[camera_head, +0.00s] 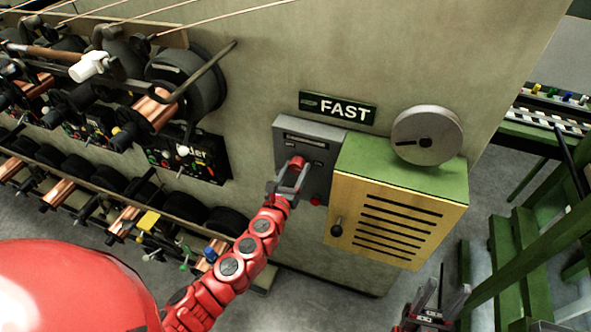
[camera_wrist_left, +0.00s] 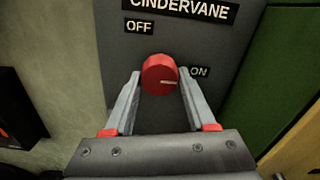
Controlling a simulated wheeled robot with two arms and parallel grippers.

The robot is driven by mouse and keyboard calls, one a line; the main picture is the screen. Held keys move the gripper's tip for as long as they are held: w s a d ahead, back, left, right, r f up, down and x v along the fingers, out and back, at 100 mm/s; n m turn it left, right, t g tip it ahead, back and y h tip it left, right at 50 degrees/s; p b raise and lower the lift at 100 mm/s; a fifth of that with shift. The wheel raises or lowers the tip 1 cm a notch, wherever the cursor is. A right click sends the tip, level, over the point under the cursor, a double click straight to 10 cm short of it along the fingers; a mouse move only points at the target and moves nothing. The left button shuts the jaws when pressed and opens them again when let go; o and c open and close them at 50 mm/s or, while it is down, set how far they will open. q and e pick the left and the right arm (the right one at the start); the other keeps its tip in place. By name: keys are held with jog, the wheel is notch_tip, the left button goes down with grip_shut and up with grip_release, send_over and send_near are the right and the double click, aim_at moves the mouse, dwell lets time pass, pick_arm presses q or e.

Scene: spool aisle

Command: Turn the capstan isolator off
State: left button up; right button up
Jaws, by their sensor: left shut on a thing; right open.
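The isolator is a grey box (camera_head: 321,143) on the wall, with a red rotary knob (camera_wrist_left: 159,75). In the left wrist view its nameplate (camera_wrist_left: 181,9) reads "CINDERVANE", with an OFF label (camera_wrist_left: 139,27) at upper left and an ON label (camera_wrist_left: 199,72) to the right. The knob's white mark points right, towards ON. My left gripper (camera_head: 291,177) is at the knob, with one finger on each side, shut on it. It also shows in the left wrist view (camera_wrist_left: 158,92). My right gripper (camera_head: 436,304) is open and empty, low at the right.
A yellow louvred cabinet (camera_head: 396,215) with a green top juts out just right of the isolator. A "FAST" sign (camera_head: 337,109) and a grey disc (camera_head: 427,135) are above. Spool machinery (camera_head: 165,85) lines the wall at left. Green framing (camera_head: 520,250) stands at right.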

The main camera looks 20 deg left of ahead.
pick_arm(q)
jog(key=shift+f+n, duration=0.1)
jog(key=shift+n, duration=0.2)
jog(key=n+b, duration=0.2)
jog(key=n, duration=0.1)
jog(key=n+b, duration=0.1)
jog(key=n, duration=0.3)
jog(key=shift+d+b, duration=0.1)
jog(key=shift+b, duration=0.3)
jog(key=n+b, duration=0.1)
jog(key=n, duration=0.4)
jog(key=shift+r+n+b, duration=0.15)
jog(key=shift+n+b, duration=0.3)
jog(key=shift+n, duration=0.85)
jog(key=shift+r+n+b, duration=0.1)
jog(key=shift+n+b, duration=0.35)
jog(key=shift+n, duration=0.85)
jog(key=o, duration=1.4)
